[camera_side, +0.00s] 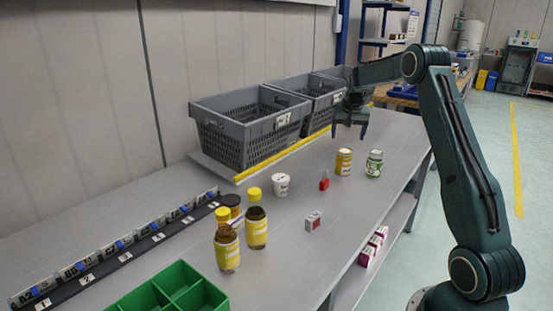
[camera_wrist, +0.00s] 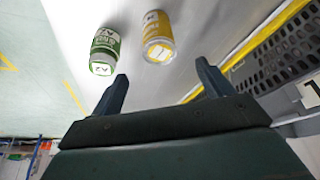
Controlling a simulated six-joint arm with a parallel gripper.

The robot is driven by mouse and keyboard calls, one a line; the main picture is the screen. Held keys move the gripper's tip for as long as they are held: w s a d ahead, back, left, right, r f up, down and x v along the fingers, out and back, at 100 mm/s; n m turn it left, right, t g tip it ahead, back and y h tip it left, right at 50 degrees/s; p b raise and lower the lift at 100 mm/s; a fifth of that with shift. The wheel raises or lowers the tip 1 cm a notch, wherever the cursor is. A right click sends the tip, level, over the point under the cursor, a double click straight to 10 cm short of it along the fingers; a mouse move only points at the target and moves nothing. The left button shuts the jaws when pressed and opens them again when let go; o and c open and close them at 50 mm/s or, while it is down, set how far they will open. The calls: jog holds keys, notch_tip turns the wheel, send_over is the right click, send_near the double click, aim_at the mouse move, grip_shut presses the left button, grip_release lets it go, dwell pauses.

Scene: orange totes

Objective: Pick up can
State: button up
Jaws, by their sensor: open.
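A yellow can (camera_side: 343,162) stands upright on the grey table, beside a green and white can (camera_side: 374,163) to its right. In the wrist view the green and white can (camera_wrist: 105,50) is at the upper left and the yellow can (camera_wrist: 158,36) is right of it, both beyond the fingertips. My gripper (camera_side: 350,136) is open and empty, above and behind the cans in the side view. Its two fingers also show in the wrist view (camera_wrist: 163,82), apart from both cans.
Grey crates (camera_side: 250,128) stand along the back behind a yellow strip (camera_side: 285,153). A white cup (camera_side: 280,185), a red item (camera_side: 324,181), a small box (camera_side: 314,222) and yellow-capped bottles (camera_side: 256,225) stand left of the cans. A green divided tray (camera_side: 175,290) is at the front.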

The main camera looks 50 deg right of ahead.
aim_at(345, 151)
jog(key=x, duration=0.7)
jog(key=shift+f, duration=0.3)
jog(key=shift+d+f, duration=0.1)
jog(key=shift+x, duration=2.5)
jog(key=c, duration=1.3)
jog(key=shift+r, duration=0.25)
notch_tip(345, 151, up, 20)
jog(key=shift+f, duration=0.15)
